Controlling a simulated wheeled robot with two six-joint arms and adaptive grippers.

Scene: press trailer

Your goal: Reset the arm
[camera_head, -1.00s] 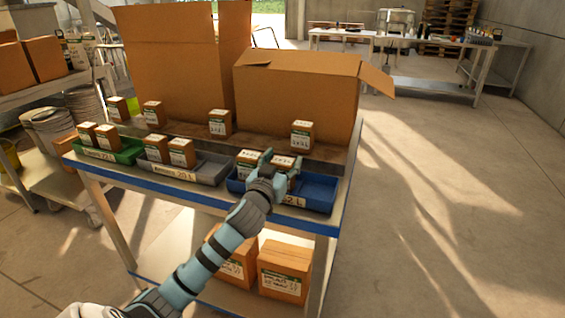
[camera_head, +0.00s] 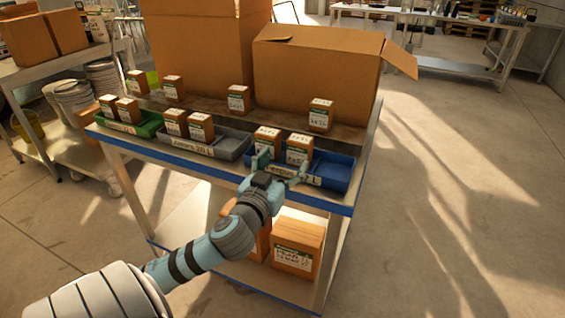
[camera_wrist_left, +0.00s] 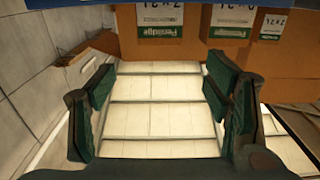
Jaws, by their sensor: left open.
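My left gripper (camera_head: 278,170) is open and empty in the head view, at the front edge of the blue tray (camera_head: 332,172). Its fingers are spread just in front of two small labelled cartons, a left one (camera_head: 267,140) and a right one (camera_head: 299,149), which stand upright in that tray. Whether a fingertip touches the tray cannot be told. In the left wrist view the open fingers (camera_wrist_left: 160,80) have nothing between them, and labelled boxes (camera_wrist_left: 160,30) show along the top edge. My right gripper is not in view.
A green tray (camera_head: 148,129) and a grey tray (camera_head: 230,147), each with two cartons, stand to the left. Single cartons stand behind, before large open cardboard boxes (camera_head: 315,75). Boxes (camera_head: 298,247) sit on the lower shelf. Floor at right (camera_head: 460,220) is clear.

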